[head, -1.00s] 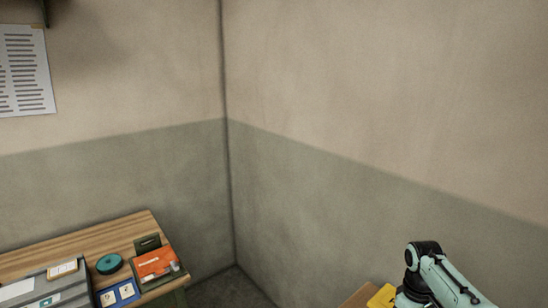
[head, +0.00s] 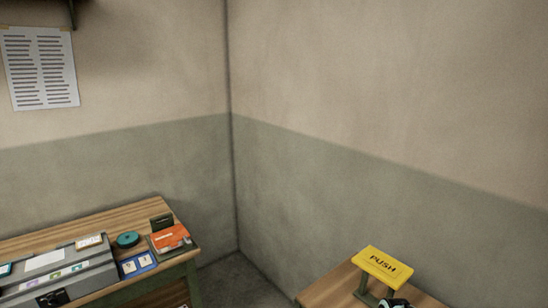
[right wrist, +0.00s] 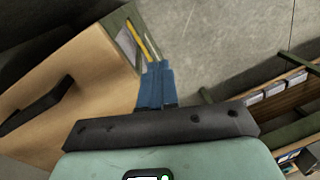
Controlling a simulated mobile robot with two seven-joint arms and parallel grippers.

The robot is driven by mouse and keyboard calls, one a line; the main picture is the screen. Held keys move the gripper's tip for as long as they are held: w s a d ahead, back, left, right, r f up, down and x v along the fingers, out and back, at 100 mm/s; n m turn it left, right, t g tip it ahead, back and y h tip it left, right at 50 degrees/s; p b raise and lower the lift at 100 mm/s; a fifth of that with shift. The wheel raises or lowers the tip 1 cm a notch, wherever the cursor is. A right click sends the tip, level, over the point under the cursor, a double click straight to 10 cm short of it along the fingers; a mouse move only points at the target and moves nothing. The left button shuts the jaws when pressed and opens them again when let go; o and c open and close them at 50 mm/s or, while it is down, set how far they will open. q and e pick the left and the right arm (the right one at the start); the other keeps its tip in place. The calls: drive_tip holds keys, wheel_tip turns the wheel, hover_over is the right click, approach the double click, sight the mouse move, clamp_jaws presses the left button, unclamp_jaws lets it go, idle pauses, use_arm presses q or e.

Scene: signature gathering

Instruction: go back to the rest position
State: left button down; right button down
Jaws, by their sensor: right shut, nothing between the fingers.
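My right gripper (right wrist: 156,72) shows in the right wrist view as blue fingers, shut with nothing between them. It points over the grey floor (right wrist: 205,45), beside a wooden piece with a dark handle. In the head view only a small dark and pale-green piece, which looks like part of my right arm, shows at the bottom edge, by the small wooden table (head: 335,288). A yellow PUSH sign (head: 383,266) stands on that table. My left gripper is in neither view.
A wooden desk (head: 150,212) at left holds a grey case (head: 92,275), a teal disc (head: 127,239), an orange item (head: 169,238) and blue number cards (head: 138,265). Bare floor (head: 233,282) lies between desk and table. The right wrist view shows a wooden shelf (right wrist: 290,88) at right.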

drive_tip(key=s+a+f+m+y, duration=0.1)
drive_tip(key=s+a+f+m, duration=0.1)
drive_tip(key=s+a+f, duration=0.45)
drive_tip(key=s+a+f+m+y, duration=0.15)
drive_tip(key=s+f, duration=0.25)
drive_tip(key=f, duration=0.5)
drive_tip(key=s+a+f+m, duration=0.2)
drive_tip(key=s+a+f, duration=0.1)
drive_tip(key=s, duration=0.5)
drive_tip(key=s+a+f+m, duration=0.2)
drive_tip(key=s+a+f, duration=0.1)
drive_tip(key=s, duration=0.5)
drive_tip(key=shift+s+f+m+t, duration=0.2)
drive_tip(key=shift+m+t, duration=0.15)
drive_tip(key=shift+t, duration=0.05)
